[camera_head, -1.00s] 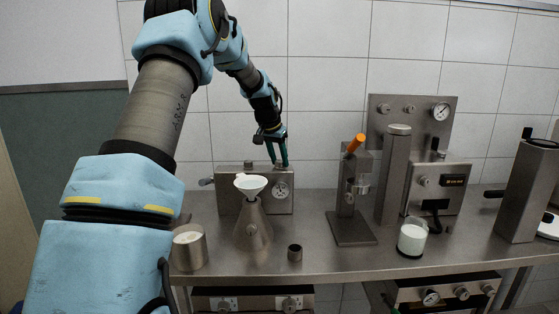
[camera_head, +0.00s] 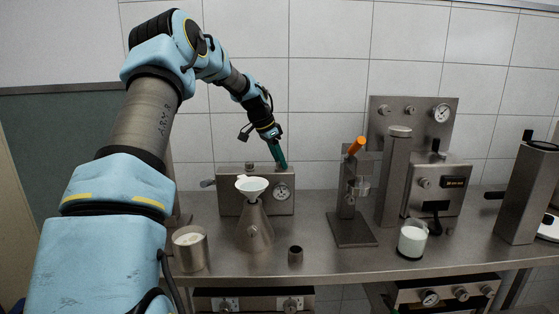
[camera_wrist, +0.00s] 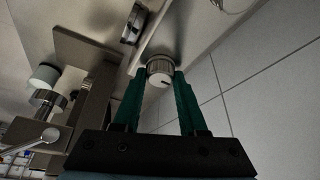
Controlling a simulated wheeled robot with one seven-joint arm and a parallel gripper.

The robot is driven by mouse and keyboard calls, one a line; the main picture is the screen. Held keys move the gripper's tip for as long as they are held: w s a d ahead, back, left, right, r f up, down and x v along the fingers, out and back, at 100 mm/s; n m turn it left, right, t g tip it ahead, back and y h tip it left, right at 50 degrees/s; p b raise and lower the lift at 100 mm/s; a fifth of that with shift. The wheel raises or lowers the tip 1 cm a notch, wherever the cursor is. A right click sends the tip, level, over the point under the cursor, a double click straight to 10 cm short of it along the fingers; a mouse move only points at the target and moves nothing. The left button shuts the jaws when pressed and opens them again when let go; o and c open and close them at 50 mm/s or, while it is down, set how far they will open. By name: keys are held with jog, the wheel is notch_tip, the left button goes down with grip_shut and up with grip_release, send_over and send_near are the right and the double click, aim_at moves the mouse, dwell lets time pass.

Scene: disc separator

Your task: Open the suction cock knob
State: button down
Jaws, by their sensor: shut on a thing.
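My gripper (camera_head: 281,166) points down at the top right of the steel box (camera_head: 228,205) against the wall. In the wrist view its two green fingers (camera_wrist: 160,84) are shut on a round ribbed knob (camera_wrist: 160,68), one finger on each side. The knob has a pale face with a short dark mark, and it sits on the top of the box. In the head view the fingers mostly hide this knob. A lever (camera_head: 208,183) sticks out of the box's left side, and a round gauge (camera_head: 282,191) is on its front.
A flask with a white funnel (camera_head: 252,186) stands in front of the box, with a steel beaker (camera_head: 189,249) left of it. A small cup (camera_head: 295,254), an orange-handled press (camera_head: 355,146) and a jar of white liquid (camera_head: 412,239) stand to the right. Bare bench lies between them.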

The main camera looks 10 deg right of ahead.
dwell(0.3)
jog(key=shift+c, duration=2.2)
grip_release()
jog(key=b+v, duration=0.3)
jog(key=v, duration=0.8)
